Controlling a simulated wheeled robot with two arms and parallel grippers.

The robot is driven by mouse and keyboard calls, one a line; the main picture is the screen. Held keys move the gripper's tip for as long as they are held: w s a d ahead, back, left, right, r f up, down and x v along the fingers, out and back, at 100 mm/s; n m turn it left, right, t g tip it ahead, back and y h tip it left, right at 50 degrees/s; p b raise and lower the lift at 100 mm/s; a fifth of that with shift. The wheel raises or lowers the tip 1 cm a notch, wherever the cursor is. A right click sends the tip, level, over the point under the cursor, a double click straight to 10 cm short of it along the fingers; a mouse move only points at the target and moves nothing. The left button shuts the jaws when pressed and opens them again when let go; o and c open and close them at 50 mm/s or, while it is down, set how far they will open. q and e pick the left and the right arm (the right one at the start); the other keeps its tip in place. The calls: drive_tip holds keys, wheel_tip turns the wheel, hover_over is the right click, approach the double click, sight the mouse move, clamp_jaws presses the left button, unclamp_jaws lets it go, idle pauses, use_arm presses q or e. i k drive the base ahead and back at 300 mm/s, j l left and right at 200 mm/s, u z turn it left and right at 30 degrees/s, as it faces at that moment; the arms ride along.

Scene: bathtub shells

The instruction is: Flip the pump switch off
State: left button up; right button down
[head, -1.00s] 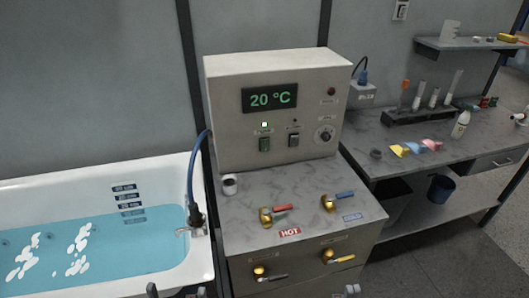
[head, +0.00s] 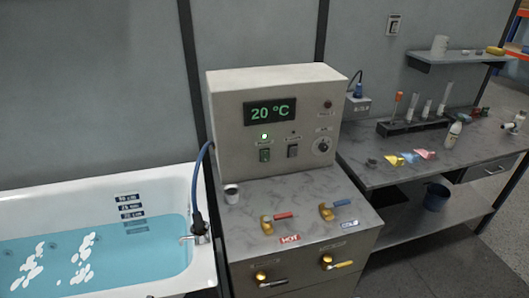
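A pale control box (head: 229,105) stands on the grey cabinet and its display (head: 269,113) reads 20 °C. Two rocker switches sit on its front: a greenish one (head: 265,155) at the left, under a lit green lamp (head: 264,136), and a dark one (head: 293,151) to its right, under an unlit dark lamp. The small labels by the switches are too blurred to read, so I cannot tell for sure which is the pump switch. Neither of my grippers is in view.
A white bathtub (head: 202,265) with blue water stands at the left. A lab bench (head: 370,150) with glassware is at the right.

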sight(266, 158)
drive_tip(key=i+j, duration=0.1)
drive_tip(key=i, duration=0.35)
drive_tip(key=i+z, duration=0.1)
drive_tip(key=i, duration=0.3)
